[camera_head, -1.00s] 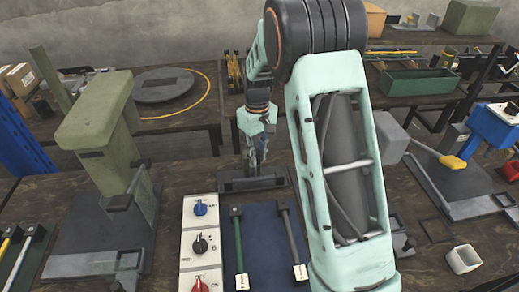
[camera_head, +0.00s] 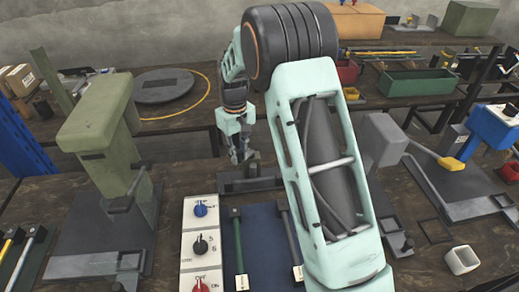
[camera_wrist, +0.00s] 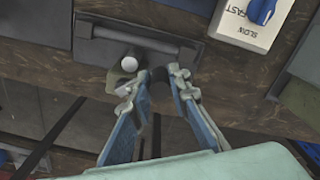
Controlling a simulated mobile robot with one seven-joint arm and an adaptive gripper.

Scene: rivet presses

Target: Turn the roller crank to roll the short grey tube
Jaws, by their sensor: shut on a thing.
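The roller device stands at the back edge of the near bench, with its dark base (camera_head: 250,185) flat on the wood. In the wrist view its dark housing (camera_wrist: 115,52) shows, with an olive bracket (camera_wrist: 115,77) and a pale round end (camera_wrist: 129,65) beside my fingers. My gripper (camera_head: 241,156) is at the device's rear left. In the wrist view my gripper (camera_wrist: 160,73) is closed around a dark piece, apparently the crank handle, mostly hidden between the fingers. I cannot tell whether the pale round end belongs to the short grey tube.
A control panel (camera_head: 188,245) with blue, black and red knobs lies in front. Beside it is a blue mat (camera_head: 262,250) with two tagged rods. A green press (camera_head: 100,125) stands left; a grey press (camera_head: 384,142) and a small pale square tube (camera_head: 462,260) are right.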

